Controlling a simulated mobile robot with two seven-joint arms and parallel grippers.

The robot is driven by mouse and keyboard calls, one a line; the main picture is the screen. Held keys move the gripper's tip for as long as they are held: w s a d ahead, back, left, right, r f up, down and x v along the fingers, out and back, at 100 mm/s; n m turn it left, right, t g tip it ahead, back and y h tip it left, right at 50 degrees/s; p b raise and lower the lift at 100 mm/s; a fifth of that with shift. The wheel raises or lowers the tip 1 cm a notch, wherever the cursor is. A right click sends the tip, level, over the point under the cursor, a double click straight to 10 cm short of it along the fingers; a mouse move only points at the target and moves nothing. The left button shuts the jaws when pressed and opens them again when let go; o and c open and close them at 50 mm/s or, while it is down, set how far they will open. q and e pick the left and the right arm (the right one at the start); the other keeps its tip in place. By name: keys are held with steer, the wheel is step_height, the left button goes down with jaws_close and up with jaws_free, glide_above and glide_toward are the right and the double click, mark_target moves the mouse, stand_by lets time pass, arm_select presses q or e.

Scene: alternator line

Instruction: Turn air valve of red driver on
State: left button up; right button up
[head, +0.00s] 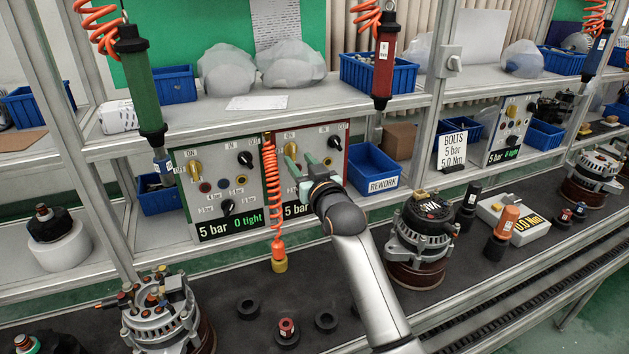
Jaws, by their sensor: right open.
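The red driver (384,62) hangs from an orange coil above the shelf. The red-edged control panel (318,139) stands below the shelf. Its yellow valve knob (290,149) is partly hidden behind my gripper's fingers, so I cannot tell its setting. A black knob (335,142) sits to its right. My left gripper is not in view.
The green-edged panel (213,190) with its own yellow knob is at left, below the green driver (141,85). An orange coiled hose (272,190) hangs between the panels. The blue rework bin (372,165) is right of my gripper. Alternators (424,235) stand on the dark bench.

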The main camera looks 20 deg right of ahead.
steer(key=s, duration=0.9)
steer(key=shift+s+d, duration=0.15)
steer(key=shift+s, duration=0.1)
steer(key=s+f+n+g, duration=0.1)
steer(key=s+f+g, duration=0.7)
steer(key=s+f, duration=0.9)
steer(key=s+f+g, duration=0.3)
steer(key=s+f, duration=0.2)
steer(key=s, duration=0.4)
steer(key=s+f+g, duration=0.4)
steer(key=s+f, duration=0.1)
steer(key=s, duration=0.4)
steer(key=w+a+f+t+y+p, duration=0.1)
steer(key=w+a+f+t, duration=0.3)
steer(key=f, duration=0.5)
steer(key=shift+w+a+n+t+y+p, duration=0.15)
steer(key=shift+w+n+t+y+p, duration=0.3)
steer(key=shift+t, duration=0.65)
